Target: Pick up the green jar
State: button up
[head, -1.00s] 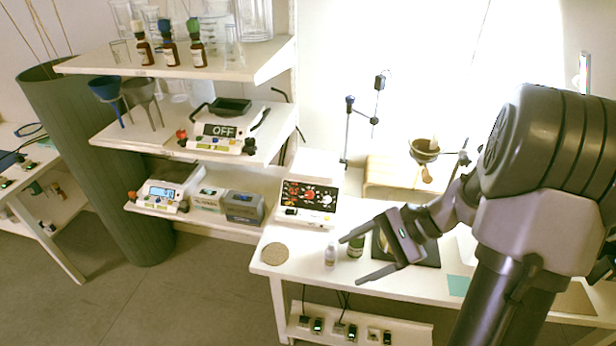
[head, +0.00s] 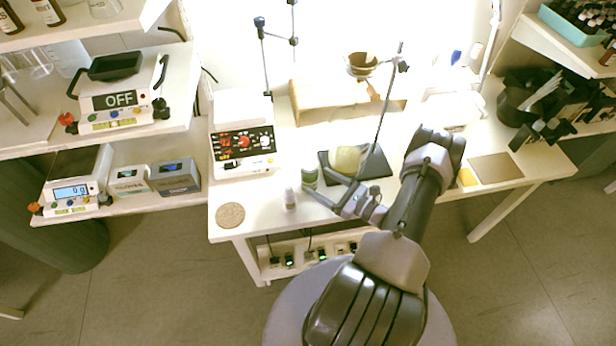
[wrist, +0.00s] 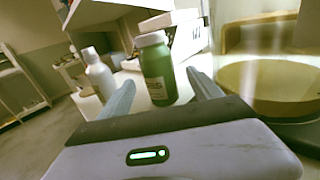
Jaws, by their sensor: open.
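The green jar (wrist: 157,72) has a white lid and a pale label. It stands upright on the white table in the wrist view, ahead of my gripper and between the lines of its two fingers. In the head view the green jar (head: 310,177) is just left of my fingertips. My gripper (head: 322,184) is open and empty, low over the table; its fingers also show in the wrist view (wrist: 160,90). Whether the fingertips overlap the jar's sides cannot be told exactly.
A white bottle (head: 290,199) stands just left of the jar. A yellowish container (head: 346,160) on a black mat (head: 378,166) is close on the right. A round cork disc (head: 230,215) lies at the table's left corner. A stirrer device (head: 243,145) stands behind.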

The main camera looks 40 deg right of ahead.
aim_at(302, 174)
jog(key=x, duration=0.2)
jog(key=b+x, duration=0.1)
jog(key=x, duration=0.2)
jog(key=b+x, duration=0.1)
jog(key=x, duration=0.1)
jog(key=shift+w+a+f, duration=0.15)
jog(key=shift+w+f, duration=0.1)
jog(key=shift+w, duration=0.1)
grip_shut()
